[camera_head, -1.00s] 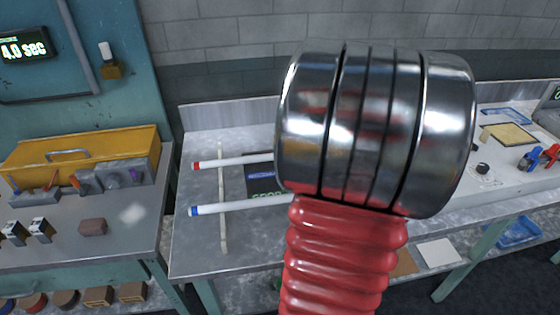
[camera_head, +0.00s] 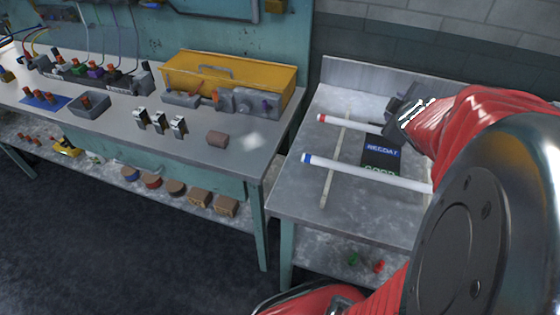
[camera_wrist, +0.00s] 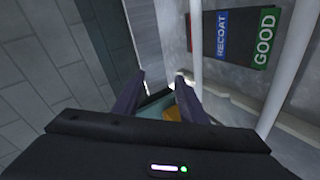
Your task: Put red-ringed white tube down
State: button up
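The red-ringed white tube (camera_head: 352,123) lies across a pale strip on the grey side table, its red end at the left. Its right part is hidden behind my gripper (camera_head: 398,112). The blue-ringed white tube (camera_head: 365,172) lies roughly parallel, nearer the front. In the wrist view, my gripper (camera_wrist: 164,84) has its two dark fingers apart with no tube seen between them. A white tube (camera_wrist: 195,38), apparently the red-ringed one, runs down beside and behind the right finger. Another tube (camera_wrist: 290,80) lies farther right. No coloured ring shows in that view.
A dark panel reading RECOAT (camera_head: 382,152) and GOOD sits under the tubes. The pale strip (camera_head: 335,160) supports their left part. A workbench (camera_head: 190,165) with a yellow toolbox (camera_head: 229,78) stands left. A block wall (camera_head: 450,45) rises behind the table.

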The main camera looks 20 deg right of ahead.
jog(key=s+a+m+g+y, duration=0.1)
jog(key=s+a, duration=0.3)
jog(key=a, duration=0.7)
jog(key=s+a+m+g+y, duration=0.2)
jog(key=s+a+m+y, duration=0.1)
jog(key=a, duration=0.8)
jog(key=s+a+f+m+g+y, duration=0.1)
jog(key=s+a, duration=0.4)
jog(key=a, duration=0.6)
jog(key=shift+s+a+m+g+y, duration=0.15)
jog(key=shift+a+m+g+y, duration=0.2)
jog(key=shift+m+y, duration=0.6)
